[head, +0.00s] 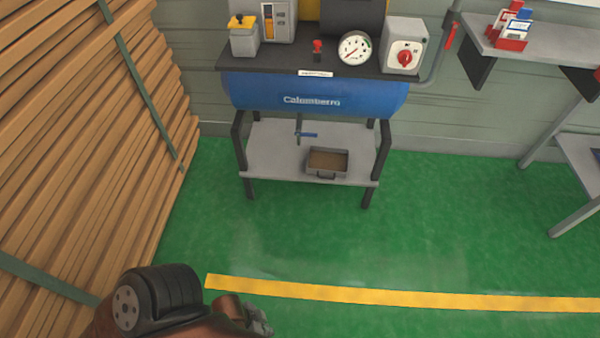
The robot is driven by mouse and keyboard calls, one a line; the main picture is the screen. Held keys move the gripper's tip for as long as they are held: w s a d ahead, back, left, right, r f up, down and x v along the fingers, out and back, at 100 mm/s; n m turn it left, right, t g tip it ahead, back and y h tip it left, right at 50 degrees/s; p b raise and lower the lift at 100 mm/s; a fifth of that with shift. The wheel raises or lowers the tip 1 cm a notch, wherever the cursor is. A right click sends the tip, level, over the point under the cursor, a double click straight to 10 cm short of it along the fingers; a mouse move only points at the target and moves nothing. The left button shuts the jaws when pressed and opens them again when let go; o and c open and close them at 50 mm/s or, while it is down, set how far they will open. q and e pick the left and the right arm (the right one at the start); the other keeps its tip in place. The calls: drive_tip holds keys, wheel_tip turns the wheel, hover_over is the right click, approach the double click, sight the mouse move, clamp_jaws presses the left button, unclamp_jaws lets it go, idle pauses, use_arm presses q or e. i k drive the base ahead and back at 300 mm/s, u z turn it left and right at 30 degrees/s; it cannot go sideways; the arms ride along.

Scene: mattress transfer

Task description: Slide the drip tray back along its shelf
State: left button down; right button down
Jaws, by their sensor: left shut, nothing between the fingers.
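The drip tray (341,173), a small grey open box with a brown inside and a dark front handle, sits near the front edge of the lower shelf (270,165), right of its middle. Bare shelf lies behind it and to its left. The shelf hangs between dark legs under a blue tank (310,92). My left gripper (262,326) is at the bottom edge of the head view, shut and empty, well short of the shelf and apart from the tray. My right gripper is out of view.
A blue-handled valve (306,134) on a pipe hangs below the tank, above the shelf and behind the tray. Stacked timber (90,120) stands at the left. A grey bench (540,48) is at the right. Green floor with a yellow line (400,297) is clear in front.

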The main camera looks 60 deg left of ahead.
sight(334, 162)
drive_tip(key=u, duration=0.75)
drive_tip(key=i, duration=0.85)
drive_tip(key=u, duration=0.15)
